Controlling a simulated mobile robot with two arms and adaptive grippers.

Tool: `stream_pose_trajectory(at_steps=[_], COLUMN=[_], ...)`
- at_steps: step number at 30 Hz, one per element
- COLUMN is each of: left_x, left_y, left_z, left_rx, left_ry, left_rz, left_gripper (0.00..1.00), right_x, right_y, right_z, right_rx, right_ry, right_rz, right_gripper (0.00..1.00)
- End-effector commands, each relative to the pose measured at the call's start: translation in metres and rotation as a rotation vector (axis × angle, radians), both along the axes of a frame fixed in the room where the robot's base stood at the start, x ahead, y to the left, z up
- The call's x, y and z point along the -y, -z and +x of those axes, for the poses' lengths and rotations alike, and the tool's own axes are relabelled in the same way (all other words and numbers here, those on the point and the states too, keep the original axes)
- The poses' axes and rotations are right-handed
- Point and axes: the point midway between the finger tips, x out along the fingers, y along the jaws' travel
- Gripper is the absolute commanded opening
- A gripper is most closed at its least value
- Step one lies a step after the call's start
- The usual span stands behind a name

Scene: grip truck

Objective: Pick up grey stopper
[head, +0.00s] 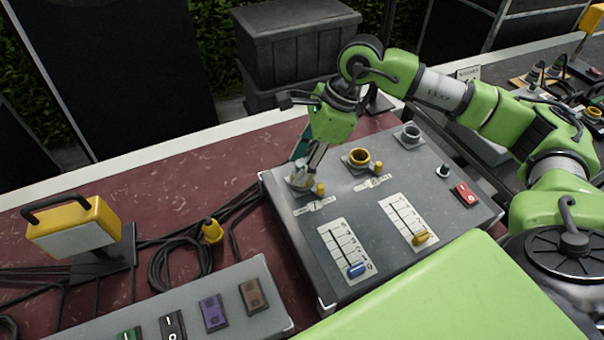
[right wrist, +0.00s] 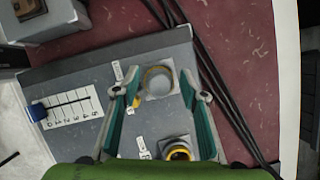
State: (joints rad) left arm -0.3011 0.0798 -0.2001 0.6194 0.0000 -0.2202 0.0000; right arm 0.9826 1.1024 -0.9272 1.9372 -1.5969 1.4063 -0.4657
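My right gripper (head: 303,174) points down at the left back corner of the grey control box (head: 345,207). In the right wrist view my right gripper (right wrist: 160,76) is open, with one finger on each side of a round grey fitting (right wrist: 158,81) with a dull yellowish rim. This may be the grey stopper; I cannot tell whether the fingers touch it. A yellow-rimmed round socket (head: 358,157) and a grey round socket (head: 410,131) sit further right on the box. My left gripper is not in view.
Small yellow knobs (head: 378,167), a blue slider (head: 356,270), a yellow slider (head: 421,239) and a red switch (head: 465,194) stand on the box. The red tabletop (head: 165,185) is clear behind.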

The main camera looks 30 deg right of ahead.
Motion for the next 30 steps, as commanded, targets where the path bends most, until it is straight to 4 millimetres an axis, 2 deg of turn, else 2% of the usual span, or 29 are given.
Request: stream_pose_trajectory(at_steps=[1, 4, 16, 20, 25, 30], left_x=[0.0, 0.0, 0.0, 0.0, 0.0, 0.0], left_y=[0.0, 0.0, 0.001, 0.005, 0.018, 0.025], left_z=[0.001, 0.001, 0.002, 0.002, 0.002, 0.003], left_rx=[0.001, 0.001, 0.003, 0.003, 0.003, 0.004], left_ry=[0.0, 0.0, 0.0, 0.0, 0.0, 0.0], left_rz=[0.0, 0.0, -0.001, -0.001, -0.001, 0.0], left_gripper=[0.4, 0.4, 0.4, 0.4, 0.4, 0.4], right_x=[0.0, 0.0, 0.0, 0.0, -0.001, -0.009], right_y=[0.0, 0.0, -0.002, -0.008, -0.03, -0.063], right_z=[0.0, 0.0, 0.0, 0.001, 0.002, -0.025], right_rx=[0.0, 0.0, 0.001, 0.003, 0.007, 0.008], right_ry=[0.0, 0.0, 0.0, 0.0, -0.001, -0.003], right_rz=[0.0, 0.0, 0.001, 0.001, 0.003, 0.0], right_gripper=[0.32, 0.06, 0.06, 0.06, 0.06, 0.06])
